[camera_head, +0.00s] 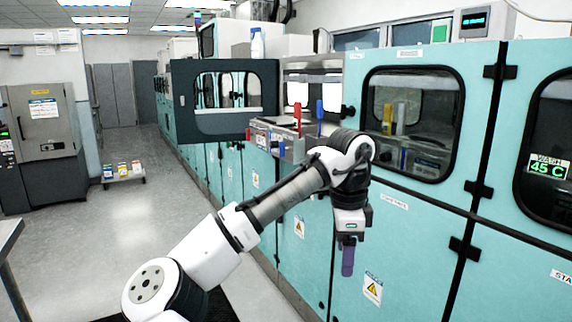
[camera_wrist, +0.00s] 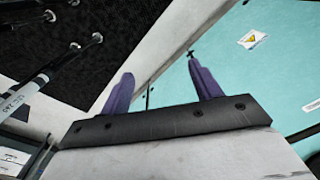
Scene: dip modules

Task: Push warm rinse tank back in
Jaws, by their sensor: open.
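A grey metal tank (camera_head: 287,148) juts out of an open bay in the teal machine line, in the middle of the head view. I take it for the warm rinse tank, but I cannot read its label. A red handle and a blue handle stand up near it. My gripper (camera_head: 347,262) hangs fingers down, right of the tank and nearer to me, in front of the closed teal panels. It is apart from the tank. The wrist view shows two purple fingers (camera_wrist: 160,75) spread wide with nothing between them. The tank is not identifiable there.
A dark-framed window door (camera_head: 226,128) stands open left of the tank. Closed teal doors with windows (camera_head: 412,120) run along the right. A low cart (camera_head: 123,174) with small boxes and a grey cabinet (camera_head: 45,145) stand left. The aisle floor (camera_head: 165,200) between is clear.

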